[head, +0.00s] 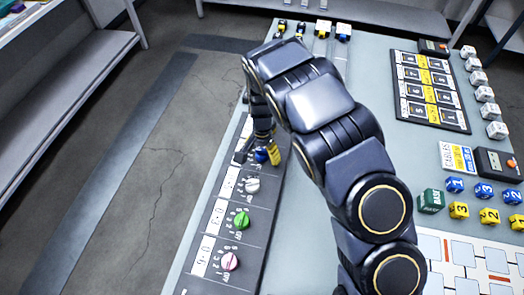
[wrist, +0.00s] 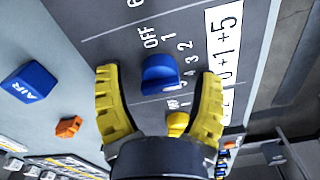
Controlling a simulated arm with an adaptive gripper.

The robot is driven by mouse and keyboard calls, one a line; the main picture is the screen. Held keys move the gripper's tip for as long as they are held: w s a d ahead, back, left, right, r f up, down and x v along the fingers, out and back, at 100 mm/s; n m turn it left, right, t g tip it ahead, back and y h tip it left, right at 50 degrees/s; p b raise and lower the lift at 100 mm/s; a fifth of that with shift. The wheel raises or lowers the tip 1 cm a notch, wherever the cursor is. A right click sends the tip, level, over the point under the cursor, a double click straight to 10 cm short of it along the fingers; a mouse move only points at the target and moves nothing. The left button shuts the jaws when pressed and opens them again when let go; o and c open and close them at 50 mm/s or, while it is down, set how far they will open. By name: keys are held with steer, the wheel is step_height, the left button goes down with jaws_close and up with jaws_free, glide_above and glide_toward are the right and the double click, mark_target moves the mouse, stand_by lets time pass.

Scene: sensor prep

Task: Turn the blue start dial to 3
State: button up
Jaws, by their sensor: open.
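The blue start dial (wrist: 160,72) sits on the dark panel, with OFF and several small digits printed beside it. I cannot tell which mark it points to. My gripper (wrist: 159,74) is open, with one yellow finger on each side of the dial in the wrist view. A gap shows between each finger and the dial, and I see no contact. In the head view, my gripper (head: 268,156) is low over the panel and my arm hides much of the area. A bit of the blue dial (head: 261,156) shows beside a yellow finger.
White (head: 252,185), green (head: 242,220) and pink (head: 230,261) dials line the panel nearer me. A yellow dial (wrist: 178,122) is close to the blue one.

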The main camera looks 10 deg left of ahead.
mark_target(262, 150)
step_height(262, 150, up, 12)
stand_by(0.5)
stand_by(0.3)
